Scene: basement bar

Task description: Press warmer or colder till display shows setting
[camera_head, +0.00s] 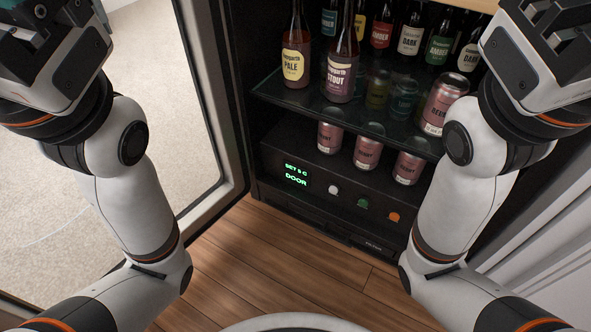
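The control panel (335,200) is the dark front strip at the bottom of the open fridge. Its display (296,175) glows green and reads "SET", a small digit that may be 5, "C", and below that "DOOR". To its right sit a white button (333,189), a green button (362,203) and an orange button (394,217); no labels for warmer or colder are legible. My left gripper (30,12) is at the top left corner and my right gripper (556,16) at the top right. Both are cut off by the frame, away from the buttons, their fingertips not clearly visible.
The glass door (190,110) stands open on the left. A glass shelf (340,112) holds several bottles and a can (440,100); several cans (367,153) stand below, just above the panel. The wooden floor (280,265) before the panel is clear.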

